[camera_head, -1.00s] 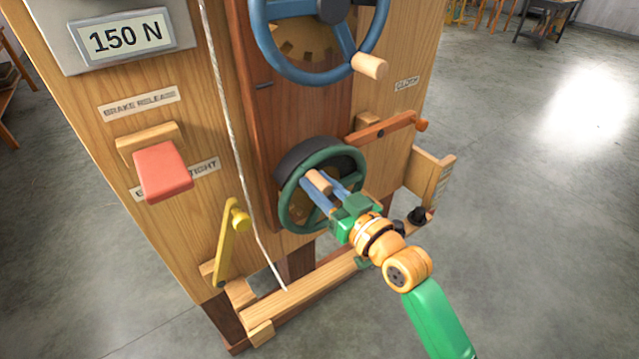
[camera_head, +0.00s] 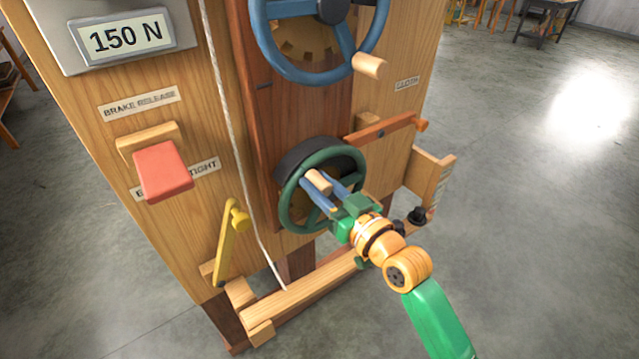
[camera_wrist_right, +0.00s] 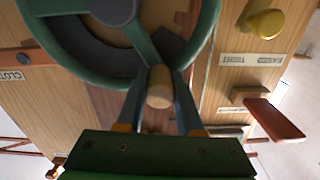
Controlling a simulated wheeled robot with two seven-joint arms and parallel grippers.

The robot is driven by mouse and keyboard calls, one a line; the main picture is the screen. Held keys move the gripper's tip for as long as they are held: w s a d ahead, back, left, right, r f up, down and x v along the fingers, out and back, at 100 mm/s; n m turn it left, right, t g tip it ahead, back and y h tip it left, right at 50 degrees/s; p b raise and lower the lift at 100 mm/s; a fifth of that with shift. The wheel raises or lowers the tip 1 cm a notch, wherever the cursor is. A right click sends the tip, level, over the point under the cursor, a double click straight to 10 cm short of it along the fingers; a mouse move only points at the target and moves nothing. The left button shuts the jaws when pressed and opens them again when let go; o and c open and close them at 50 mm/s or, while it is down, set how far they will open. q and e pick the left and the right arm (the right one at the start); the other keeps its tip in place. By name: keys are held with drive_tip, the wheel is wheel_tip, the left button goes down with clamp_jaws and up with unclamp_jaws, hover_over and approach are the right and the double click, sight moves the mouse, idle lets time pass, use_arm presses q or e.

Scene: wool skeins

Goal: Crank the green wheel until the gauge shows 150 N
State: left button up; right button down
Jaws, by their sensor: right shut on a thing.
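The green wheel (camera_head: 283,205) is mounted low on the wooden machine, and it fills the top of the right wrist view (camera_wrist_right: 85,85). Its wooden crank knob (camera_head: 318,180) sits between the blue fingers of my right gripper (camera_head: 321,187). In the right wrist view the knob (camera_wrist_right: 159,88) is pinched between both fingers. The gauge (camera_head: 126,36) at the top left of the head view reads 150 N. My left gripper is not in view.
A blue wheel (camera_head: 290,75) with its own wooden knob is above. A red brake release pad (camera_head: 163,172), a yellow lever (camera_head: 228,245) and an orange lever (camera_head: 385,129) surround the green wheel. A white cord (camera_head: 229,120) runs down the front. Open floor lies at right.

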idle(0.4)
drive_tip(key=shift+w+d+r+m+p, duration=0.3)
drive_tip(key=shift+r+m+p, duration=0.15)
drive_tip(key=shift+m+p, duration=0.15)
drive_tip(key=shift+d+f, duration=0.1)
drive_tip(key=c, duration=0.5)
unclamp_jaws()
drive_tip(key=shift+c, duration=0.2)
drive_tip(key=b+v, duration=0.1)
drive_tip(key=v, duration=0.6)
drive_tip(key=shift+d, duration=0.1)
